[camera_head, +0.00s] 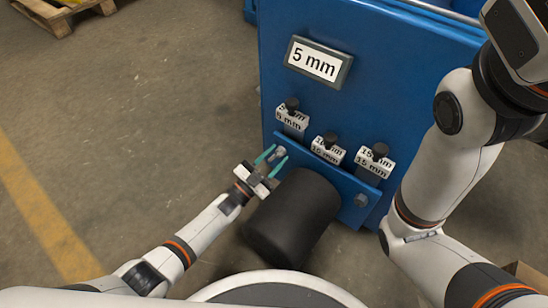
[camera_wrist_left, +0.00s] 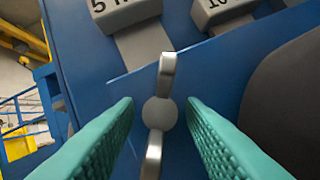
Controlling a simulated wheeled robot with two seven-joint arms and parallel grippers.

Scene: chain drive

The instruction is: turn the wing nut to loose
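The wing nut shows in the left wrist view (camera_wrist_left: 160,112) as a grey round hub with two metal wings, one up and one down, so it stands close to upright. It sits on the blue panel (camera_head: 330,100), low at its left side. My left gripper (camera_head: 271,159) is open in front of the wing nut. In the left wrist view its green fingers (camera_wrist_left: 160,125) stand on either side of the nut, with a gap on both sides. In the head view the wing nut is small between the fingers. My right arm comes in at the right; its gripper fingers are not seen.
A sign (camera_head: 317,63) reads "5 mm". Below it, several labelled blocks with black knobs hang on the panel, such as the 5 mm block (camera_head: 292,118). A black cylinder (camera_head: 293,217) sticks out just right of my left gripper. Open floor lies left.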

